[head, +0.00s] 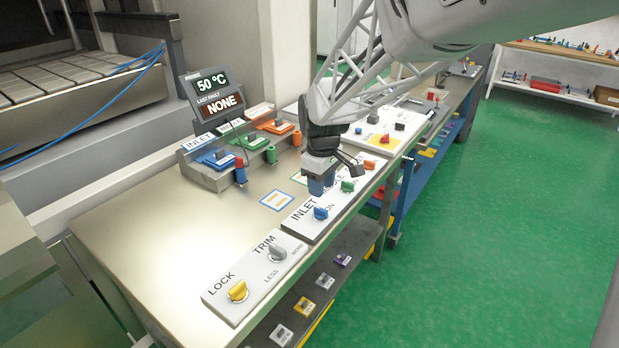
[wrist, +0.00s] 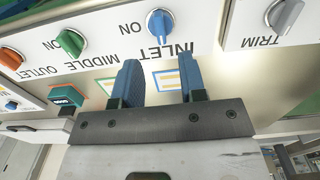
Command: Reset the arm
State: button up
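My gripper (head: 319,186) has blue fingers and points down above the worktable, close behind the INLET panel in the head view. In the wrist view my gripper (wrist: 160,70) shows its two fingers apart with nothing between them. The blue INLET knob (head: 321,213) is just below and in front of the fingers. It also shows in the wrist view (wrist: 159,22), past the fingertips and apart from them. The green MIDDLE knob (head: 348,186) and orange OUTLET knob (head: 369,165) sit farther along the same panel. My arm partly hides that panel's lettering in the head view.
A display (head: 217,92) reads 50 °C, last fault NONE. A rack (head: 207,177) with blue, green and orange pieces stands behind-left. The yellow LOCK knob (head: 238,291) and grey TRIM knob (head: 277,252) are on the front panel. The table's left part (head: 150,235) is clear.

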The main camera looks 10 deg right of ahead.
jog(key=shift+r, duration=0.25)
jog(key=shift+s, duration=0.1)
jog(key=shift+s+d+r, duration=0.15)
jog(key=shift+s+r, duration=0.15)
jog(key=shift+s, duration=0.15)
jog(key=s+d+r+m+t, duration=0.1)
jog(key=s+m, duration=0.3)
jog(key=s, duration=1)
jog(key=s+d+r+m+t, duration=0.1)
jog(key=s+d+r+m, duration=0.2)
jog(key=s, duration=1.1)
jog(key=shift+r+m+t, duration=0.3)
jog(key=shift+r+m, duration=0.4)
jog(key=shift+m, duration=0.5)
